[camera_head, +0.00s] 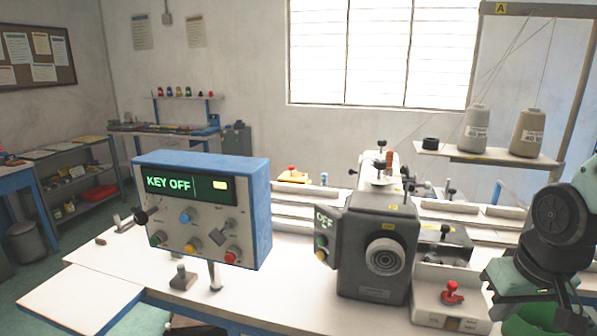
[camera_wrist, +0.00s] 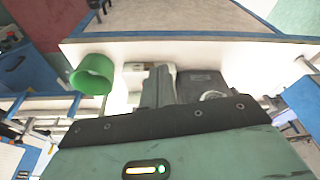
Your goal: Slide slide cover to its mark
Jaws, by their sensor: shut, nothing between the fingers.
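I cannot tell for certain which part is the slide cover or where its mark is. The grey sewing machine (camera_head: 375,245) stands on the white table, with a dark block (camera_head: 445,243) to its right. A red knob (camera_head: 452,292) stands on a pale box in front of that block. My gripper shows in the wrist view (camera_wrist: 158,85) with its dark fingers together and nothing held. In the head view my arm is at the far right, beside the pale box, and the fingertips are not clear there.
A blue control box (camera_head: 205,210) reading "KEY OFF" stands on the left of the table. Thread cones (camera_head: 474,130) stand on a rack shelf (camera_head: 490,155) at the right. A green cup-like thing (camera_wrist: 92,74) is left of my fingers. The table's front left is mostly clear.

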